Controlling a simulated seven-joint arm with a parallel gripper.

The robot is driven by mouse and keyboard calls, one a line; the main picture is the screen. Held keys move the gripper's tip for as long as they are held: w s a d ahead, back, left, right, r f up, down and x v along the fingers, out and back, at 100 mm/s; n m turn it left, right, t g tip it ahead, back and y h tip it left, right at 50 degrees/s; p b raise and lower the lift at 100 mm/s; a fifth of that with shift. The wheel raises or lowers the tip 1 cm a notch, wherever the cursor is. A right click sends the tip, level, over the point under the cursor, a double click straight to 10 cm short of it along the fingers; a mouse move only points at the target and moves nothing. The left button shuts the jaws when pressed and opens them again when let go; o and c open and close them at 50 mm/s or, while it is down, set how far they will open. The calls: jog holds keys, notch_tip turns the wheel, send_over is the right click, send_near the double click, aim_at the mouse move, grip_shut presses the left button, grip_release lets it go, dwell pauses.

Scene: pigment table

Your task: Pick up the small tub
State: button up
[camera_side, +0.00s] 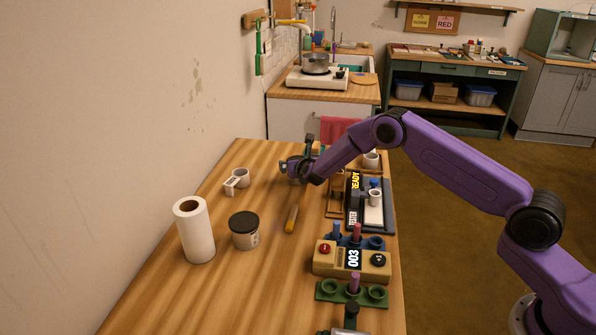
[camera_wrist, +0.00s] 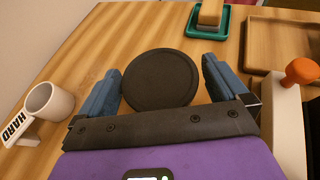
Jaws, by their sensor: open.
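A round black lid, which looks like the top of the small tub (camera_wrist: 160,79), lies between the fingers in the wrist view. Its sides are hidden from above, and in the side view I cannot make it out behind my gripper. My gripper (camera_side: 298,168) is low over the far part of the wooden table. Its blue fingers are open, one on each side of the lid; I cannot tell whether they touch it. Another tub with a black lid (camera_side: 244,231) stands nearer the side camera, beside the paper roll, away from my gripper.
A white cup (camera_wrist: 49,101) with a HARD label stands left of my gripper. A teal tray (camera_wrist: 208,57) with a tan block is beyond, and a wooden tray (camera_wrist: 260,42) lies right. A paper roll (camera_side: 194,230) and a button box (camera_side: 351,260) stand nearer the side camera.

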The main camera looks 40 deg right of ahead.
jog(key=shift+c, duration=0.3)
jog(key=c, duration=1)
jog(key=shift+r, duration=0.45)
notch_tip(320, 180, up, 2)
jog(key=shift+r, duration=0.25)
jog(key=shift+n+y, duration=0.5)
jog(key=s+r, duration=0.4)
jog(key=s, duration=0.6)
jog(key=s+r, duration=0.5)
jog(key=s, duration=0.6)
jog(key=s+r, duration=0.5)
jog(key=s, duration=0.5)
jog(key=shift+s+a, duration=0.1)
jog(key=shift+s, duration=0.25)
